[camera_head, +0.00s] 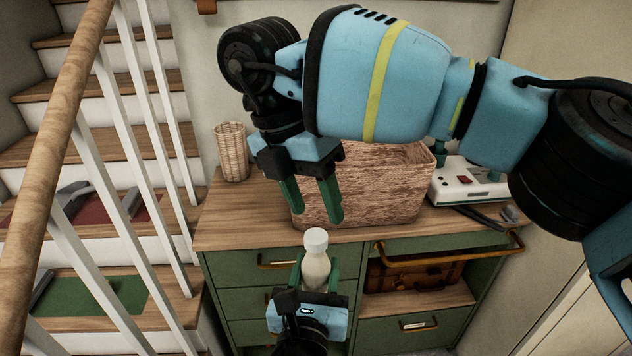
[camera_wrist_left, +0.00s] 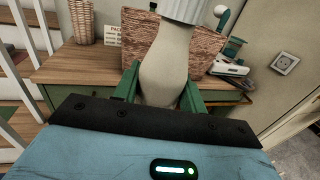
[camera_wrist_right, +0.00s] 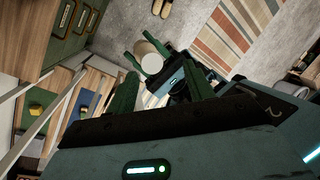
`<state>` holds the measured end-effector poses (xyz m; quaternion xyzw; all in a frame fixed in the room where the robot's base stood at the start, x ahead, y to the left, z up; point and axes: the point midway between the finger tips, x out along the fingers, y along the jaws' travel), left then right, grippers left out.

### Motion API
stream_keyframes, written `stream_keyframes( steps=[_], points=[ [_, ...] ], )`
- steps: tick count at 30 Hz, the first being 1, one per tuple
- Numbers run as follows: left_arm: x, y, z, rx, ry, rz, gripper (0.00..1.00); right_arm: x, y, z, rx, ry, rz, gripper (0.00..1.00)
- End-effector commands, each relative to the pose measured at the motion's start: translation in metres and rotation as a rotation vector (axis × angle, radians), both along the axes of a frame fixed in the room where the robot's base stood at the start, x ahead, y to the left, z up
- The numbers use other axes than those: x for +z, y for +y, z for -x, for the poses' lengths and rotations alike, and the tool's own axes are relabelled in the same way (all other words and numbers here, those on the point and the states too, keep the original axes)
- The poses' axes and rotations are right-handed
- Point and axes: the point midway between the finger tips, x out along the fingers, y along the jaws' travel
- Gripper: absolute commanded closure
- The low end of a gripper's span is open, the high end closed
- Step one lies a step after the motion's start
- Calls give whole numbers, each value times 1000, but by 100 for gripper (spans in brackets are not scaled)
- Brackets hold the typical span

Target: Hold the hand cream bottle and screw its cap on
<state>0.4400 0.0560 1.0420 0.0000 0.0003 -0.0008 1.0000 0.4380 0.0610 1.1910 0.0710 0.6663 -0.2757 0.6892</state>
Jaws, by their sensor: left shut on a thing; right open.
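The hand cream bottle (camera_head: 317,272) is cream-coloured and upright, and also shows in the left wrist view (camera_wrist_left: 166,70). My left gripper (camera_head: 315,280) is shut on its body from the front, in the air before the cabinet. A white cap (camera_head: 316,238) sits on the bottle's top; its ribbed side shows in the left wrist view (camera_wrist_left: 186,11). How tightly it sits, I cannot tell. My right gripper (camera_head: 312,212) is open and empty, fingers pointing down, a little above and behind the cap. In the right wrist view the cap (camera_wrist_right: 149,58) shows from above beyond the fingertips.
A woven basket (camera_head: 370,185) stands on the wooden cabinet top (camera_head: 235,220) behind the grippers. A wicker cup (camera_head: 231,152) is at its left, a white device with a red switch (camera_head: 468,184) at its right. The stair railing (camera_head: 60,140) borders the left side.

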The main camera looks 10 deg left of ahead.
Motion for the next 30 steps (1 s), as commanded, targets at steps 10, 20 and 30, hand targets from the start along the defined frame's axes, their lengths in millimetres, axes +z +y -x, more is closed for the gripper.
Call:
stream_keyframes(
  steps=[10,20,30],
  points=[
    [0,0,0,0,-1,0,100,4,-1,0,562,143,-81,48],
    [0,0,0,0,-1,0,100,8,-2,0,1108,247,-146,48],
    [0,0,0,0,-1,0,100,14,-3,0,1676,321,-187,48]
  ],
)
